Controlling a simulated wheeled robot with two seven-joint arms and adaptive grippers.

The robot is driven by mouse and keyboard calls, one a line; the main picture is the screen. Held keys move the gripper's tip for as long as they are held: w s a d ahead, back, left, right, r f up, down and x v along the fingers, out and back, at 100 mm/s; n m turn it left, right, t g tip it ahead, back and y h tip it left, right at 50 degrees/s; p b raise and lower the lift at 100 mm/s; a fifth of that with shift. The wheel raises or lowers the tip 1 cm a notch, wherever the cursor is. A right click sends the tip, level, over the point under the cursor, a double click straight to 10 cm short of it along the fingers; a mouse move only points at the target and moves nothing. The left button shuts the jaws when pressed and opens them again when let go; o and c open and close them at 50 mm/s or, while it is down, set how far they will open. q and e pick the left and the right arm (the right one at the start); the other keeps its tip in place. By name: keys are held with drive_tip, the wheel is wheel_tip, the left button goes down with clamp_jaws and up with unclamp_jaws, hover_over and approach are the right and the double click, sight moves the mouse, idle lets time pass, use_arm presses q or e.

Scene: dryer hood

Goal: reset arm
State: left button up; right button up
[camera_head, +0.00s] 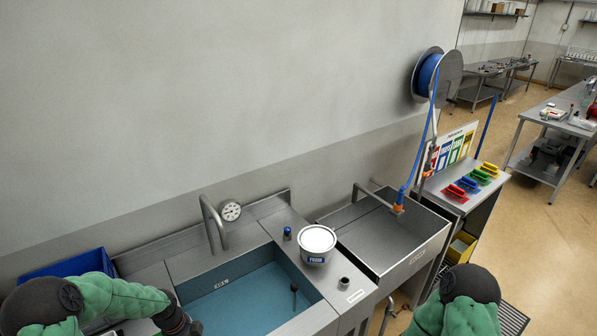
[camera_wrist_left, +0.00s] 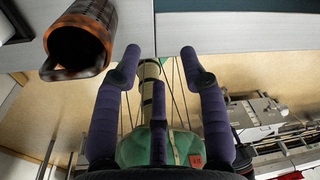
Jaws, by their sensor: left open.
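My left arm comes in from the left in the head view. Its dark wrist end (camera_head: 178,320) is over the near left edge of the blue-lined sink (camera_head: 245,300); its fingers are not clear there. In the left wrist view my left gripper (camera_wrist_left: 160,55) has its purple fingers spread apart, with nothing between them. A dark brown mug-like vessel (camera_wrist_left: 105,18) with a black inside is beside the fingers, upper left, apart from them. My right arm shows only as a green sleeve and dark joint at the lower right of the head view; its gripper is out of the picture.
A white tub (camera_head: 317,240) stands on the counter between the blue-lined sink and a steel basin (camera_head: 425,245). A curved tap (camera_head: 212,222) rises behind the sink. A blue crate (camera_head: 65,263) is at far left. Coloured brushes (camera_head: 478,178) lie on the right-hand table.

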use_arm(q)
drive_tip(key=s+d+f+n+h, duration=0.1)
drive_tip(key=s+d+f+n, duration=0.5)
drive_tip(key=s+d+n, duration=0.6)
drive_tip(key=s+d+f+n+h, duration=0.1)
drive_tip(key=s+d+f+n, duration=0.6)
drive_tip(key=n, duration=0.8)
wheel_tip(320, 180, down, 21)
drive_tip(key=w+d+m+b, duration=0.1)
drive_tip(key=d+b, duration=0.1)
drive_tip(key=b, duration=2.2)
drive_tip(key=shift+w+d, duration=0.3)
drive_tip(key=shift+d, duration=0.05)
